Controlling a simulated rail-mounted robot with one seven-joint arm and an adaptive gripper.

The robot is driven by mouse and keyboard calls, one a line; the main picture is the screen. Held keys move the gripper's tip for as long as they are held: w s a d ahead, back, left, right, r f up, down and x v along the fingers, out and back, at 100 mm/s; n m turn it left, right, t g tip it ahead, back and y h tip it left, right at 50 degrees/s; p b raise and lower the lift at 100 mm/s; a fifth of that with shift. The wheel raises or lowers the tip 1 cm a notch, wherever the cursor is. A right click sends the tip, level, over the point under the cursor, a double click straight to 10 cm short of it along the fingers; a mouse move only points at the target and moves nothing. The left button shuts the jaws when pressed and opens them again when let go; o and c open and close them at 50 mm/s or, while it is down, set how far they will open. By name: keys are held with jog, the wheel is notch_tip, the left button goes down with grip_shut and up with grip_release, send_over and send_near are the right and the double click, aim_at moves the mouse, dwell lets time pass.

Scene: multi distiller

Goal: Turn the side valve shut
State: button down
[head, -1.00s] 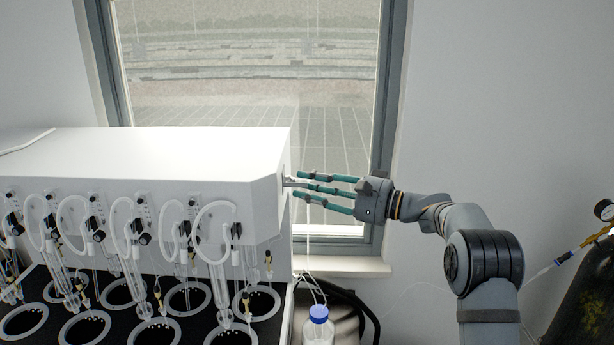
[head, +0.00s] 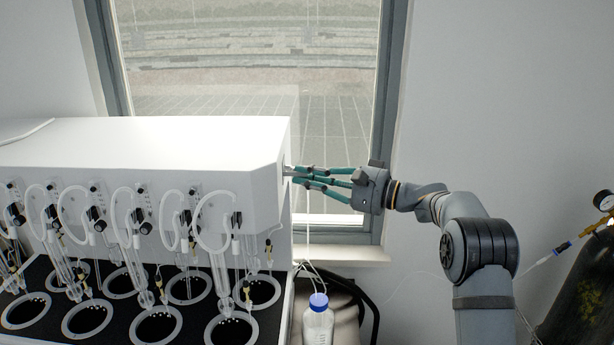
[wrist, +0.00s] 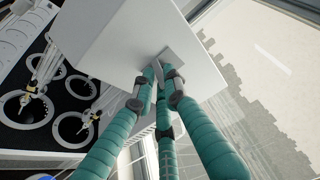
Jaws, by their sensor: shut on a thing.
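The side valve (head: 289,171) is a small grey fitting on the right end face of the white distiller housing (head: 140,145). In the wrist view its grey mounting plate (wrist: 181,61) shows, with a small lever beside it partly hidden by my fingers. My gripper (head: 302,175) has three teal fingers and reaches in from the right. Its fingertips are drawn together on the valve, and in the wrist view my gripper (wrist: 162,82) meets at the housing's end face. The exact turn of the valve cannot be made out.
Below the housing's end stands a clear bottle with a blue cap (head: 318,302), with thin tubes above it. Glassware and several ringed wells (head: 231,328) fill the front left. A window (head: 335,110) is behind. A dark cylinder with a gauge (head: 603,201) stands at the right.

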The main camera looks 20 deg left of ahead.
jog(key=shift+r+b, duration=0.25)
jog(key=shift+b, duration=0.05)
dwell(0.4)
jog(key=shift+f+b, duration=0.1)
jog(key=shift+b, duration=0.8)
jog(key=shift+f, duration=0.1)
